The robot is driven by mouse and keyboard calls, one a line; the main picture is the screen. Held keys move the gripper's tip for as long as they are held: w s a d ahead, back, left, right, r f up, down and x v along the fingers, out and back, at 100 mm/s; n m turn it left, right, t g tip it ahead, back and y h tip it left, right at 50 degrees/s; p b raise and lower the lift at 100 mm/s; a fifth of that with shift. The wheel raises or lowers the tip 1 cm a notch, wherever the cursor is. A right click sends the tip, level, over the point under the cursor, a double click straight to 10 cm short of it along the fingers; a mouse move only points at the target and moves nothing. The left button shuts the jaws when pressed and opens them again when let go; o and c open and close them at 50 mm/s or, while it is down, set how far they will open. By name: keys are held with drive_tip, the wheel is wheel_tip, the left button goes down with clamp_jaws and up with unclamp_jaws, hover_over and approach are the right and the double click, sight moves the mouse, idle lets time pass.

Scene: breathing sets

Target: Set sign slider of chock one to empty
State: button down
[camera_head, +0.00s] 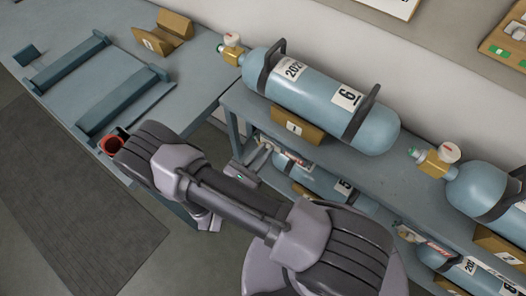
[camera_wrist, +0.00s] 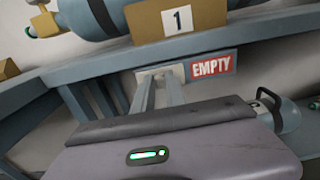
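Chock one (camera_wrist: 178,19) is a tan block labelled 1 on the upper shelf, under the cylinder tagged 6; it also shows in the head view (camera_head: 296,128). Below it, on the shelf's front edge, the sign shows a red EMPTY panel (camera_wrist: 211,66) with a pale plate to its left. My gripper (camera_wrist: 158,76) reaches to that pale plate, its two grey fingers apart with a gap between them. The fingertips are at or very near the plate; I cannot tell whether they touch it. No separate slider tab can be made out.
A blue-grey cylinder (camera_head: 325,98) lies on the upper shelf, with another (camera_head: 482,188) to its right. More cylinders lie on the shelf below, close to my arm. A workbench (camera_head: 60,22) with a blue cradle stands at left. The floor mat (camera_head: 70,200) is clear.

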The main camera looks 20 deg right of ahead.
drive_tip(key=shift+w+a, duration=0.15)
drive_tip(key=c, duration=1.4)
unclamp_jaws()
drive_tip(key=shift+w, duration=0.1)
drive_tip(key=shift+o, duration=0.2)
drive_tip(key=p+v, duration=0.2)
drive_tip(key=v, duration=1.5)
drive_tip(key=shift+s, duration=0.35)
drive_tip(key=shift+r, duration=0.1)
